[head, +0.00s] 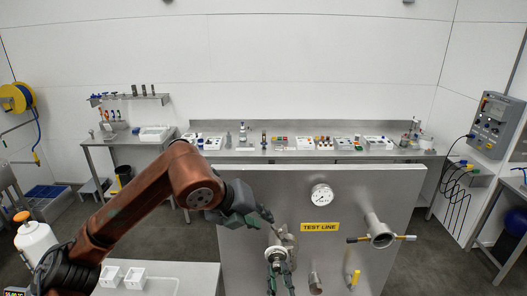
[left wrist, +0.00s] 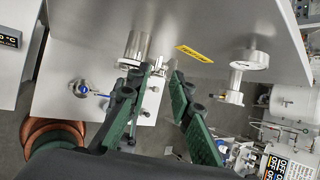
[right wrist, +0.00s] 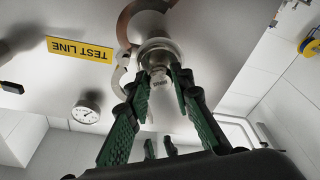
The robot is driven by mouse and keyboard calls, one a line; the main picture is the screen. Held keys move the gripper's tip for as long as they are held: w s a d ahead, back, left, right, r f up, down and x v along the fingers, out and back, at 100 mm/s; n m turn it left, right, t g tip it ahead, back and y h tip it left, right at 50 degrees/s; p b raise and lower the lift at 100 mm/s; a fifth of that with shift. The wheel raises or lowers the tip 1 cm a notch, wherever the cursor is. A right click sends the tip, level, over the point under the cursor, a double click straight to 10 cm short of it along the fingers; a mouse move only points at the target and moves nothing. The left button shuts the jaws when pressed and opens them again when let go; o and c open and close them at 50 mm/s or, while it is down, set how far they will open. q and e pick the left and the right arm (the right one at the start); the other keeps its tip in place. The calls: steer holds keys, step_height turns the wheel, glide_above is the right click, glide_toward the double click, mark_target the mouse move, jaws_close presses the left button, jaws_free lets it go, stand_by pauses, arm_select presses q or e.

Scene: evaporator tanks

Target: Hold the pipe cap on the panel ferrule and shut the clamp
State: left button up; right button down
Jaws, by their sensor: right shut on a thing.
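My right gripper (right wrist: 162,78) is shut on the pipe cap (right wrist: 158,60), a small round metal piece, and holds it at the panel ferrule (right wrist: 158,44). Cap and ferrule look in line; I cannot tell whether they touch all round. A curved metal clamp part (right wrist: 122,76) stands out beside the ferrule, so the clamp looks open. In the head view the cap (head: 277,254) is on the panel's left part, with the right gripper (head: 280,284) below it. My left gripper (head: 265,212) is above the clamp (head: 287,236). Its fingers are apart and empty in the left wrist view (left wrist: 163,72).
The grey panel (head: 240,185) carries a gauge (head: 321,195), a yellow TEST LINE label (head: 320,227), a flanged pipe (head: 380,236) to the right and a yellow-handled valve (head: 353,278) below. A bench (head: 280,155) with several small parts stands behind. A white table (head: 185,275) is at lower left.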

mark_target(272, 228)
arm_select(q)
steer(key=x, duration=0.6)
steer(key=shift+w+d+f, duration=0.1)
steer(key=shift+w+f, duration=0.05)
steer(key=shift+f, duration=0.1)
steer(key=shift+d+f, duration=0.1)
steer(key=shift+f, duration=0.4)
steer(key=shift+w+d+f, duration=0.15)
steer(key=shift+w, duration=0.15)
jaws_close()
steer(key=shift+s+f, duration=0.1)
steer(key=shift+f, duration=0.1)
